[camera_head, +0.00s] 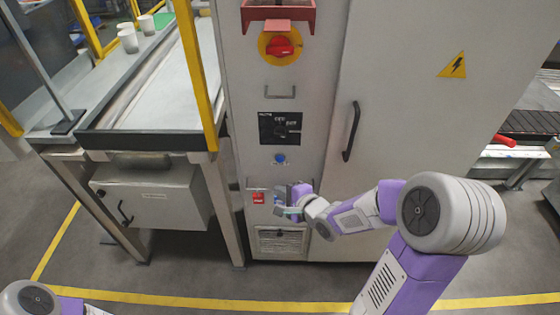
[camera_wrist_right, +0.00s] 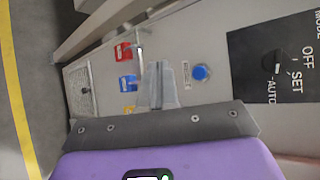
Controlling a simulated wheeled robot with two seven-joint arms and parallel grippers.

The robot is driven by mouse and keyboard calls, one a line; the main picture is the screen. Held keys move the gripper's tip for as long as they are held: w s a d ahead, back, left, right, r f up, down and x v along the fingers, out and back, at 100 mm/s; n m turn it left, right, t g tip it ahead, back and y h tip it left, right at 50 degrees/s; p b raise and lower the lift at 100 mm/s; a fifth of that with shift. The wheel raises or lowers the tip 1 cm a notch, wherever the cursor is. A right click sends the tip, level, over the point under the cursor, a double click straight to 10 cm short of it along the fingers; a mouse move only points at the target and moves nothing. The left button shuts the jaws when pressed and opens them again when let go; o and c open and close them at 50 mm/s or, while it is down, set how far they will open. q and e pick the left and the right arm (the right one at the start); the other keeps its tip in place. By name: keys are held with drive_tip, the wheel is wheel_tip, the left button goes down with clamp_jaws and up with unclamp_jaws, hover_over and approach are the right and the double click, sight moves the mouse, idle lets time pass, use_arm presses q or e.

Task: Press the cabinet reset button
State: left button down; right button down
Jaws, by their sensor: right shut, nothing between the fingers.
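The grey cabinet (camera_head: 300,60) stands ahead. A round blue button (camera_head: 280,158) is on its front, below a black switch panel (camera_head: 280,128). In the right wrist view the blue button (camera_wrist_right: 200,72) has a small white label beside it; its text is too small to read. My right gripper (camera_head: 284,211) is low in front of the cabinet, below the button. In the wrist view its fingers (camera_wrist_right: 157,85) are shut and empty, beside the button in the picture and apart from it. Only part of my left arm shows at the lower left; its gripper is out of view.
Red (camera_head: 258,198) and blue tags hang beside my right gripper; a yellow one (camera_wrist_right: 128,110) shows in the wrist view. A red rotary switch (camera_head: 280,47) is higher up. The cabinet door handle (camera_head: 351,131) is to the right. A conveyor table (camera_head: 150,100) stands left.

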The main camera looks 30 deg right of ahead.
sight(280, 159)
drive_tip(key=w+d+p, duration=0.2)
drive_tip(key=w+d, duration=0.2)
drive_tip(key=w, duration=0.3)
drive_tip(key=shift+w+d, duration=0.25)
drive_tip(key=shift+d, duration=0.05)
idle(1.9)
drive_tip(key=shift+w+d+p, duration=0.25)
drive_tip(key=shift+w+p, duration=0.1)
drive_tip(key=shift+p, duration=0.05)
drive_tip(key=shift+w+d+p, duration=0.25)
drive_tip(key=shift+w+p, duration=0.1)
drive_tip(key=shift+w, duration=0.05)
idle(0.7)
drive_tip(key=shift+s, duration=0.1)
drive_tip(key=shift+s+a, duration=0.45)
drive_tip(key=shift+s, duration=0.2)
